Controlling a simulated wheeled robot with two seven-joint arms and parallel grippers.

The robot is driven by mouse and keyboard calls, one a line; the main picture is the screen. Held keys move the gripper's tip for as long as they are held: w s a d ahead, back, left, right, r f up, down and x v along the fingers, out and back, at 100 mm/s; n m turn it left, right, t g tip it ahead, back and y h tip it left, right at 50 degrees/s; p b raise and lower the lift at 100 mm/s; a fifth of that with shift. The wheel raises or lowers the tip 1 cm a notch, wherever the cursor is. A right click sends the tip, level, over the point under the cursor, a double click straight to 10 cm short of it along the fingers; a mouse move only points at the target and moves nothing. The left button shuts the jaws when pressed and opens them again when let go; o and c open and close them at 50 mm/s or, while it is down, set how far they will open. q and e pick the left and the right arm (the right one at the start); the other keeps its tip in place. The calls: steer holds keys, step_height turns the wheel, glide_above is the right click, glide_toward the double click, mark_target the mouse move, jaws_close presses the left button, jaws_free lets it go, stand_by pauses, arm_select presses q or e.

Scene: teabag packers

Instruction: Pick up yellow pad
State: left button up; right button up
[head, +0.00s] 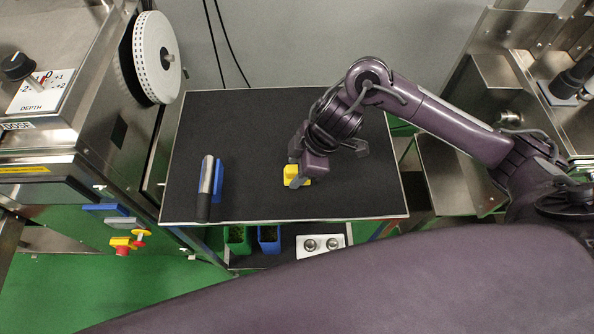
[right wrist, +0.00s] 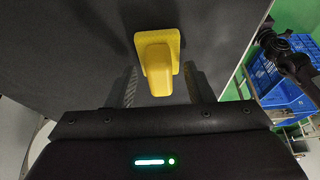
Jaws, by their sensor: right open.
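The yellow pad (head: 291,170) lies on the black table top (head: 250,120), right of its middle in the head view. It has a flat base with a raised grip. My right gripper (head: 300,184) is over it, pointing down, and partly hides it. In the right wrist view the yellow pad (right wrist: 158,62) shows ahead, with its raised part between the two open fingers (right wrist: 162,88). Gaps show on both sides of it, so the fingers do not touch it. My left gripper is not in view.
A silver-and-black cylinder (head: 206,188) and a blue piece (head: 218,180) lie on the table's left part. Green (head: 238,238) and blue (head: 268,238) bins stand on a lower shelf. Steel machines flank the table. Blue crates (right wrist: 280,82) stand on the floor. The table's far part is clear.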

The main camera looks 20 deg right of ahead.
steer(key=c, duration=0.7)
steer(key=shift+o, duration=0.2)
steer(key=shift+r, duration=0.1)
step_height(320, 180, up, 20)
steer(key=p, duration=0.5)
